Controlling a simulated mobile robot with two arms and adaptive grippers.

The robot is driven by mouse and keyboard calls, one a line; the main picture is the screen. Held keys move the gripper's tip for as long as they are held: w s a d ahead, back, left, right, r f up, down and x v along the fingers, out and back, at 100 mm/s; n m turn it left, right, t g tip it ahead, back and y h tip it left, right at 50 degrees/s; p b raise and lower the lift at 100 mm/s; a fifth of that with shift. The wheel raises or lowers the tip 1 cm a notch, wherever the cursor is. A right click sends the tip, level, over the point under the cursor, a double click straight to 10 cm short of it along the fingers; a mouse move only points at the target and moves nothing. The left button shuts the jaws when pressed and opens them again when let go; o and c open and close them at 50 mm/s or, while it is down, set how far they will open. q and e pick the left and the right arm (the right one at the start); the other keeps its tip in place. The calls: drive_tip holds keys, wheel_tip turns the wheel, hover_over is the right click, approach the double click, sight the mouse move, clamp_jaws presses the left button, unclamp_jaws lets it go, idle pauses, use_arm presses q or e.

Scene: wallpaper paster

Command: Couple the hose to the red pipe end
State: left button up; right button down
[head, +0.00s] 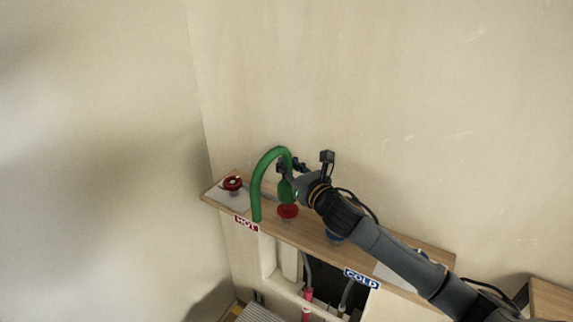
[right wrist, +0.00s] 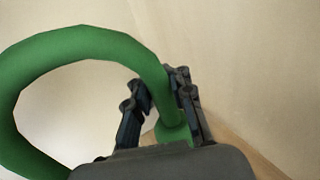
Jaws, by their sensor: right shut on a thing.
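A green hose (head: 265,170) arches up over the wooden shelf. One leg comes down near the HOT label, and the other leg is in my right gripper (head: 284,171). In the right wrist view my right gripper (right wrist: 162,108) is shut around the green hose (right wrist: 90,42), just above its flared end. A red round piece (head: 288,211), likely the red pipe end, stands on the shelf just below that flared end. I cannot tell whether they touch. The red piece does not show in the right wrist view. My left gripper is in neither view.
A red handwheel (head: 233,183) stands on a pale plate at the shelf's left end. A blue piece (head: 333,237) is partly hidden under my right arm. The COLD label (head: 361,278) is on the shelf's (head: 310,236) front edge. Walls stand close behind and left.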

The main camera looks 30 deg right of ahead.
drive_tip(key=shift+r+p, duration=0.1)
drive_tip(key=shift+p, duration=0.4)
idle(1.1)
drive_tip(key=shift+s+f+b, duration=0.1)
drive_tip(key=shift+f+b, duration=1.45)
drive_tip(key=shift+f, duration=0.65)
drive_tip(key=c, duration=1.1)
unclamp_jaws()
drive_tip(key=s, duration=1.2)
drive_tip(key=shift+d, duration=0.35)
